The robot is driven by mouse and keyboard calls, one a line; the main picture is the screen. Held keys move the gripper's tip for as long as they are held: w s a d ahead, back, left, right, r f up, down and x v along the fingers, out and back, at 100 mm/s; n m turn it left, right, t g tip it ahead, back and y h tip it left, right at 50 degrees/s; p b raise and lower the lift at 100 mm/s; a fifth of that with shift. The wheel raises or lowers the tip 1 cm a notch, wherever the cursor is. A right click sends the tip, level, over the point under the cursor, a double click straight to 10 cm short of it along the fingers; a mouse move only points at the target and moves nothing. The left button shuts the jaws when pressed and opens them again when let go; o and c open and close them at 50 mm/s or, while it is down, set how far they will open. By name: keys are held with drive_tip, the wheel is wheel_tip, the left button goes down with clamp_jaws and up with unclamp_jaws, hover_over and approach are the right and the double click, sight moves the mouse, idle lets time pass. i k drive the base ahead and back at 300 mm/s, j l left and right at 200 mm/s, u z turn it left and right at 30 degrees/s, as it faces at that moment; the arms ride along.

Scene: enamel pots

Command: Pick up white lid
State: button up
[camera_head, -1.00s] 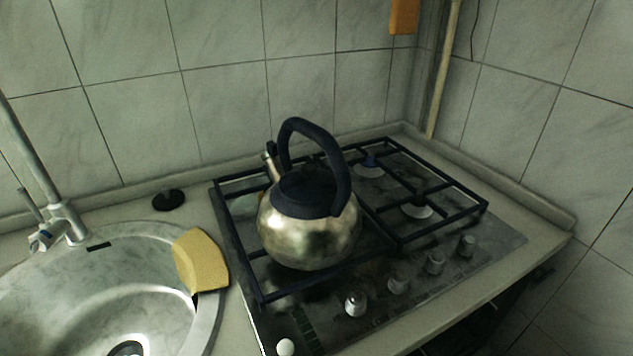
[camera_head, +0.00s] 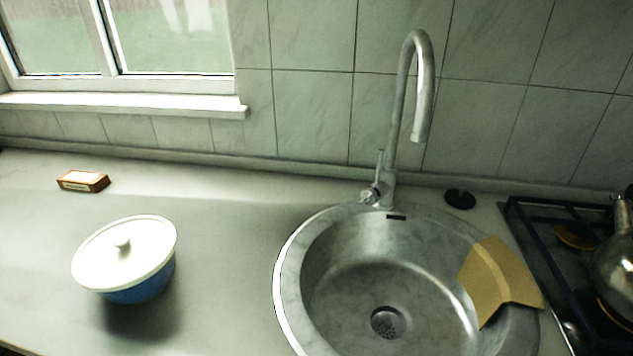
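The white lid (camera_head: 142,262) is round with a small knob on top. It sits on a blue pot (camera_head: 140,289) on the counter at the left. The lid covers the pot's opening, and only part of the blue side shows below its rim. My gripper is not in view.
A sink (camera_head: 300,290) with a tall faucet (camera_head: 422,95) is right of the pot. A yellow cloth (camera_head: 497,280) hangs over its right rim. A small box (camera_head: 83,181) lies behind the pot. A kettle (camera_head: 617,262) stands on the stove at the right edge. Counter around the pot is clear.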

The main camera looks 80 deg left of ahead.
sight(125, 252)
drive_tip(key=k+j+u, duration=0.15)
drive_tip(key=u, duration=0.3)
drive_tip(key=k+j+u, duration=0.2)
drive_tip(key=u, duration=0.25)
drive_tip(key=k+j+u, duration=0.15)
drive_tip(key=u, duration=0.3)
drive_tip(key=j+u, duration=0.1)
drive_tip(key=u, duration=1.4)
